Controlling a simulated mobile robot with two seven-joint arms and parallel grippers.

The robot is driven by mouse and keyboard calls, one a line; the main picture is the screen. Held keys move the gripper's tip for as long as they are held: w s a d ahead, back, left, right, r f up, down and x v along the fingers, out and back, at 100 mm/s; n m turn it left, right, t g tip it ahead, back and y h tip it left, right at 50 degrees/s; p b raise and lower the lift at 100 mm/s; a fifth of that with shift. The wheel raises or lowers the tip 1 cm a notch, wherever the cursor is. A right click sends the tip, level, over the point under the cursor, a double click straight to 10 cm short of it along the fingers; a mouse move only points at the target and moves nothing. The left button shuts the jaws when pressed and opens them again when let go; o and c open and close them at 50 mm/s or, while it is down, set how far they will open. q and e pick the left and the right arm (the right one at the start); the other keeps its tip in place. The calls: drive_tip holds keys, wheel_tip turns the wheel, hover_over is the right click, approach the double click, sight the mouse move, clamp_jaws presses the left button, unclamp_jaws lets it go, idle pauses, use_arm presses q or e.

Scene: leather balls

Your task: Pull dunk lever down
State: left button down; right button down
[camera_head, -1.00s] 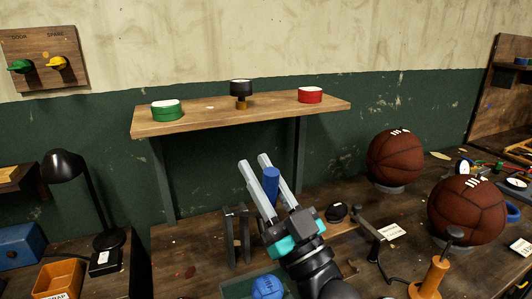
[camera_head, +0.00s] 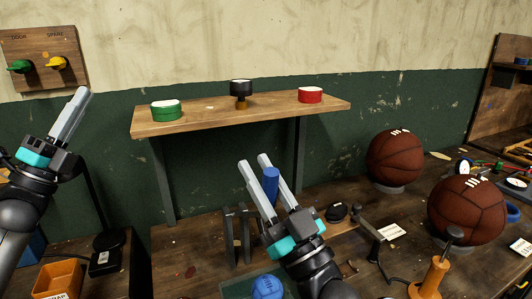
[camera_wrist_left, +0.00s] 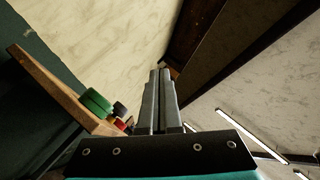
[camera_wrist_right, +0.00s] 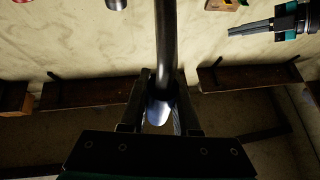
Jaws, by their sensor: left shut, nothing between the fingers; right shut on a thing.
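A blue cylindrical handle (camera_head: 271,187), which looks like the lever's grip, stands between the fingers of my right gripper (camera_head: 254,161). In the right wrist view the fingers close around the handle's pale blue end (camera_wrist_right: 160,110), with a dark rod (camera_wrist_right: 165,40) running from it. My right gripper is shut on this handle. A dark upright bracket (camera_head: 230,240) stands just left of my right gripper; no lettering on it is readable. My left gripper (camera_head: 84,92) is shut and empty, raised at the left in front of the wall. It also shows in the left wrist view (camera_wrist_left: 159,72).
A wooden shelf (camera_head: 205,119) holds a green disc (camera_head: 166,113), a black knob (camera_head: 241,88) and a red disc (camera_head: 310,96). Two brown leather balls (camera_head: 394,157) sit at the right. An orange bin (camera_head: 58,281) is below my left arm. An orange-handled tool (camera_head: 433,276) stands front right.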

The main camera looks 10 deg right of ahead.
use_arm(q)
drive_tip(key=s+d+r+m+g+h, duration=0.1)
drive_tip(key=s+d+r+m+g, duration=0.2)
drive_tip(key=s+d+m+g, duration=0.35)
drive_tip(key=s+d+r+m+g+h, duration=0.1)
drive_tip(key=s+d+r+m+g, duration=0.2)
drive_tip(key=d+m+g, duration=0.65)
drive_tip(key=s+d+r+m+g, duration=0.3)
drive_tip(key=s+d+m+g, duration=0.2)
drive_tip(key=d+m+g, duration=0.3)
drive_tip(key=s+d+f+m+g+y, duration=0.1)
drive_tip(key=s+d+f+m+y, duration=0.6)
drive_tip(key=d+y, duration=0.25)
drive_tip(key=w+a+r+m+t+y, duration=0.1)
drive_tip(key=w+a+m+t+y, duration=0.25)
drive_tip(key=t+y, duration=0.95)
drive_tip(key=x, duration=1)
drive_tip(key=shift+s+d+f+m, duration=0.15)
drive_tip(key=shift+s+d, duration=0.1)
drive_tip(key=shift+s, duration=0.3)
drive_tip(key=shift+s+d+f+m, duration=0.15)
drive_tip(key=shift+s+d, duration=0.1)
drive_tip(key=shift+s, duration=0.3)
drive_tip(key=shift+s+d+f+m, duration=0.15)
drive_tip(key=shift+s+d, duration=0.1)
drive_tip(key=shift+s, duration=0.35)
drive_tip(key=shift+f, duration=0.1)
